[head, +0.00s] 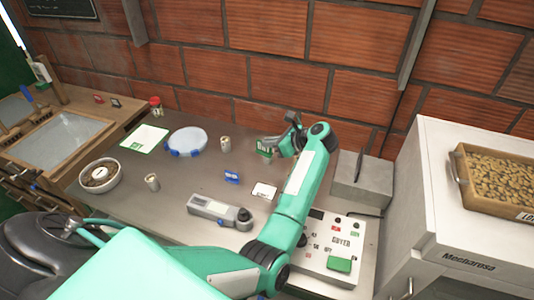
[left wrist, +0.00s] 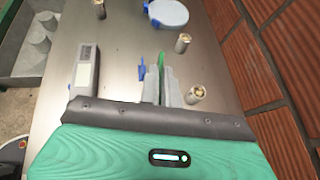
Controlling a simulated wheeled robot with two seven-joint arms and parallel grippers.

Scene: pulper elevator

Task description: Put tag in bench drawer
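A small green tag (head: 264,151) with pale lettering is at the fingers of my left gripper (head: 276,143), above the back of the grey bench. In the left wrist view the tag shows edge-on as a green strip (left wrist: 161,60) between the close-set fingers (left wrist: 162,88). A blue tag (head: 231,177) and a white tag (head: 264,190) are on the bench; the blue one also shows in the left wrist view (left wrist: 141,70). No drawer shows clearly as the bench drawer. My right gripper is not in view.
A grey handheld device (head: 220,211), a bowl (head: 100,176), a blue-handled round dish (head: 188,140) and small cylinders (head: 152,181) stand on the bench. A control panel (head: 335,245) is at right. A grey open container (left wrist: 50,45) with cup shapes lies beside the bench edge.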

